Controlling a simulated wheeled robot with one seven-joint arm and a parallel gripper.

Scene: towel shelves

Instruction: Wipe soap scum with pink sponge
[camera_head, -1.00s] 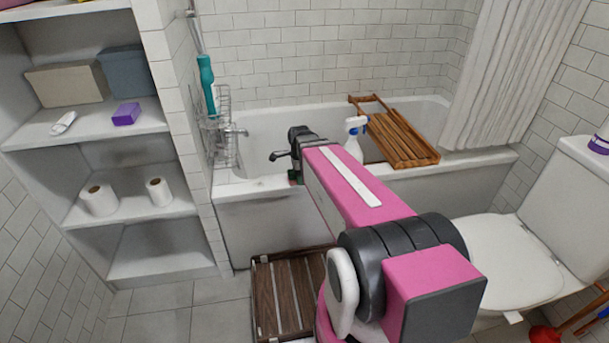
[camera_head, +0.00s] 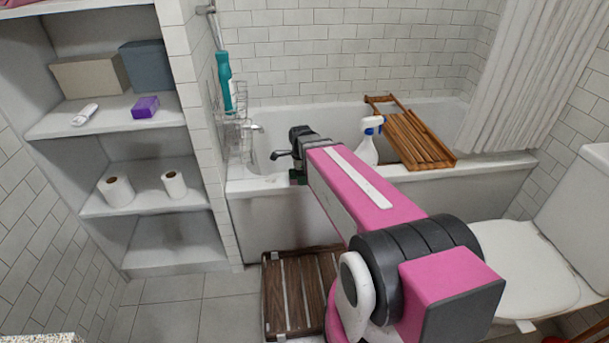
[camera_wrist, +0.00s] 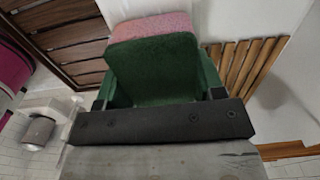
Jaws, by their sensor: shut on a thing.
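The sponge (camera_wrist: 155,28), pink on top with a dark green body, fills the middle of the wrist view. My gripper (camera_wrist: 155,75) is shut on it. In the head view my gripper (camera_head: 298,176) is over the near rim of the bathtub (camera_head: 243,186), toward its left end; only a small dark green patch shows there and the sponge is mostly hidden. I cannot tell whether the sponge touches the tub. I cannot make out any soap scum.
A spray bottle (camera_head: 368,150) and a wooden rack (camera_head: 418,140) are at the tub, right of my arm. A wire caddy (camera_head: 236,135) is at the left. A slatted wooden mat (camera_head: 293,285) lies before the tub. Shelves (camera_head: 165,197) stand left, a toilet (camera_head: 515,265) right.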

